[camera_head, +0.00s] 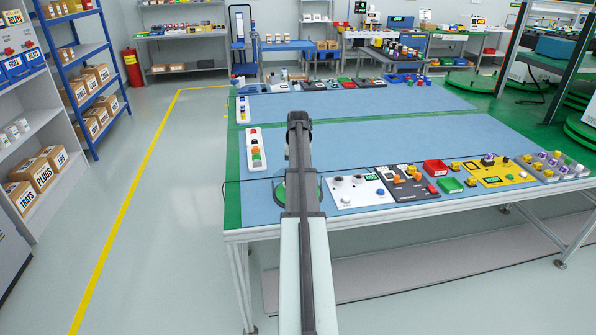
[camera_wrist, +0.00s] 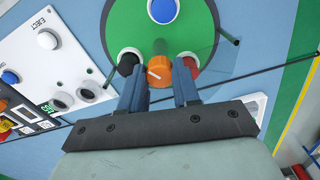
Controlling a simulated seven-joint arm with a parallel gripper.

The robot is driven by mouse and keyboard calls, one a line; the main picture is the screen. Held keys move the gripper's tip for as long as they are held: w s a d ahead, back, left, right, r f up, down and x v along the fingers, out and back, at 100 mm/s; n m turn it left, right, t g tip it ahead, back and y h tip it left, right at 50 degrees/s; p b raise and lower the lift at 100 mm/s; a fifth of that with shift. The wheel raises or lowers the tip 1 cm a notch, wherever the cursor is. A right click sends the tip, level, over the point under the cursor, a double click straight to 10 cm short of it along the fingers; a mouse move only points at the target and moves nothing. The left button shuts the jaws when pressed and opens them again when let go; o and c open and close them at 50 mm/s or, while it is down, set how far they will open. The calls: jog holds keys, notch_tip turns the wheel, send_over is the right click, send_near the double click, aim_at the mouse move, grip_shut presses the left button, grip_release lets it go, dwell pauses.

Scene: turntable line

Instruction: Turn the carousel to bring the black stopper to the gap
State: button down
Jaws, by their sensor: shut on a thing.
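The carousel is a round green disc (camera_wrist: 196,22) with a blue round hub (camera_wrist: 163,10), seen from above in the wrist view. Near its lower rim sit a black stopper (camera_wrist: 129,61) on the left, an orange piece (camera_wrist: 161,63) with a white mark in the middle, and a dark red piece (camera_wrist: 191,62) on the right. My gripper (camera_wrist: 160,74) is shut on the orange piece, with a finger on each side. The black stopper is just left of the left finger. In the head view my arm hides most of the carousel (camera_head: 281,192).
A white panel (camera_wrist: 42,58) with an EJECT button lies left.

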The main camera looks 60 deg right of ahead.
jog(key=shift+d+m, duration=0.1)
jog(key=shift+m, duration=9.4)
jog(key=c, duration=0.8)
grip_release()
jog(key=shift+r, duration=0.1)
notch_tip(320, 180, up, 14)
